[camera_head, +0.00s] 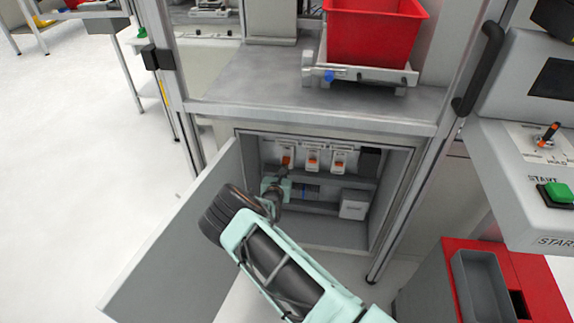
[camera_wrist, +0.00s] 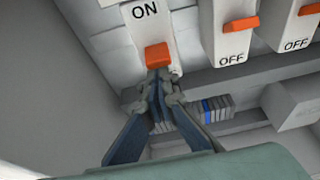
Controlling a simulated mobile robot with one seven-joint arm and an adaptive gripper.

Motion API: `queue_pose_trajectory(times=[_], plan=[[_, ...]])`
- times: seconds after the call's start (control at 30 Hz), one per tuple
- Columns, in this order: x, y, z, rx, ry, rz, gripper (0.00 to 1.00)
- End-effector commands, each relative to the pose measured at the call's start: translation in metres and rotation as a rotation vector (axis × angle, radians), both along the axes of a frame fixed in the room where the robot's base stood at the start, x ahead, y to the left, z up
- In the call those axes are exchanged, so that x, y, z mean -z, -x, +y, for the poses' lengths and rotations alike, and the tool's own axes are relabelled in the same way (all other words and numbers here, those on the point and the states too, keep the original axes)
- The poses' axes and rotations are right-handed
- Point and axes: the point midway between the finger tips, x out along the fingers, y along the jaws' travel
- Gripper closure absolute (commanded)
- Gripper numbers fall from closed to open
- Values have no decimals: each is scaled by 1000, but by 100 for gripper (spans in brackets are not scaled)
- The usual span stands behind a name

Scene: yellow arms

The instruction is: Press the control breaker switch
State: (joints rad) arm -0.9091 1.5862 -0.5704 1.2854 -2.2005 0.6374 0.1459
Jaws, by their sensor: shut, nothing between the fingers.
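Inside the open cabinet (camera_head: 340,235), a row of breaker switches with orange levers is at the top. The left breaker switch (camera_wrist: 157,56) has its orange lever below the word ON in the wrist view; it also shows in the head view (camera_head: 287,160). The middle breaker (camera_wrist: 241,24) and the right breaker (camera_wrist: 306,10) have OFF visible below their levers. My gripper (camera_wrist: 160,76) is shut and empty, with its fingertips right at the lower edge of the left lever. I cannot tell whether they touch it. In the head view my gripper (camera_head: 282,172) reaches into the cabinet just below that breaker.
The cabinet door (camera_head: 180,245) stands open on the left. A metal worktop (camera_head: 270,90) with a red bin (camera_head: 372,35) is above the cabinet. A control panel with a green START button (camera_head: 558,192) is at the right. A white box (camera_head: 354,205) sits lower right inside the cabinet.

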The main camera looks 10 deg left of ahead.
Motion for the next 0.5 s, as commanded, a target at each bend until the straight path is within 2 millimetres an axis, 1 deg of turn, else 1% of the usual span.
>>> queue_pose_trajectory(times=[0.03,0.13,0.37,0.43,0.5], plan=[[-17,-2,-1,4,-6,35,100],[-21,-2,-1,4,-10,117,100],[-26,-1,0,3,-18,309,100],[-20,1,0,0,-12,321,100],[-20,1,1,-1,-11,318,100]])
